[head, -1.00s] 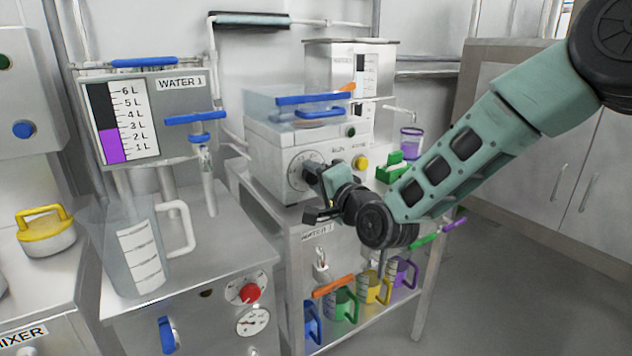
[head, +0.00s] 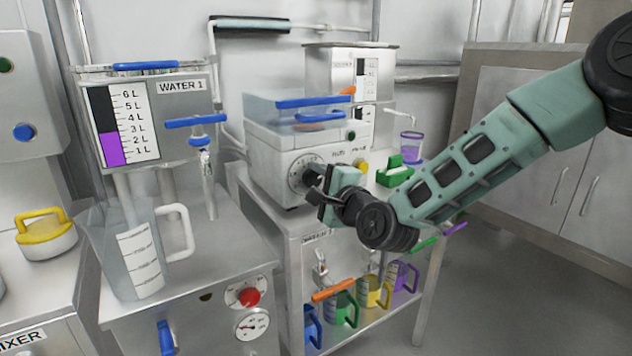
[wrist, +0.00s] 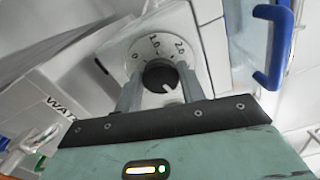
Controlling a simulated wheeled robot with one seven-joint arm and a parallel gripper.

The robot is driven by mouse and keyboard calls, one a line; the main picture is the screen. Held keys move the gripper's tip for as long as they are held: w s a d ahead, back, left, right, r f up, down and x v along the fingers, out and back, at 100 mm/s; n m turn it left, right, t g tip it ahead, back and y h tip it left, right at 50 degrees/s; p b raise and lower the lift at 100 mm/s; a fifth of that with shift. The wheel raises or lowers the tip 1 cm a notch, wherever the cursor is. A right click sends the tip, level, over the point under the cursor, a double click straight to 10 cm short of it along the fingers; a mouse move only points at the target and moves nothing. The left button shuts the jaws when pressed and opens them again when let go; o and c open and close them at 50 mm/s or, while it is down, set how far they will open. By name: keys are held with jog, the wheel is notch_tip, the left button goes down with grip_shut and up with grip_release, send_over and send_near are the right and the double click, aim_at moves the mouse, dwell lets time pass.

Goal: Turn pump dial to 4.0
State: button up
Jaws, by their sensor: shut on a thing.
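The pump dial is a round white face (head: 298,165) with a dark knob (head: 312,177) on the front of the white pump (head: 268,150). In the wrist view the knob (wrist: 160,75) sits between the two fingers of my gripper (wrist: 161,88), which is shut on it. The marks 0, 1.0 and 2.0 show on the dial face (wrist: 140,48); the fingers and palm hide the lower marks. A pale line shows on the knob's lower edge; the exact setting cannot be told. In the head view my gripper (head: 318,188) reaches the knob from the right.
A yellow button (head: 362,167) and a green item (head: 390,172) lie right of the dial. A clear jug (head: 135,255) stands on the left bench under the Water 1 gauge (head: 125,125). Coloured jugs stand on the shelf below. Floor at right is clear.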

jog(key=o, duration=1)
jog(key=shift+c, duration=0.2)
jog(key=b+v, duration=0.3)
jog(key=v, duration=1.4)
jog(key=shift+d+b, duration=0.2)
jog(key=shift+b, duration=0.1)
jog(key=shift+s, duration=0.1)
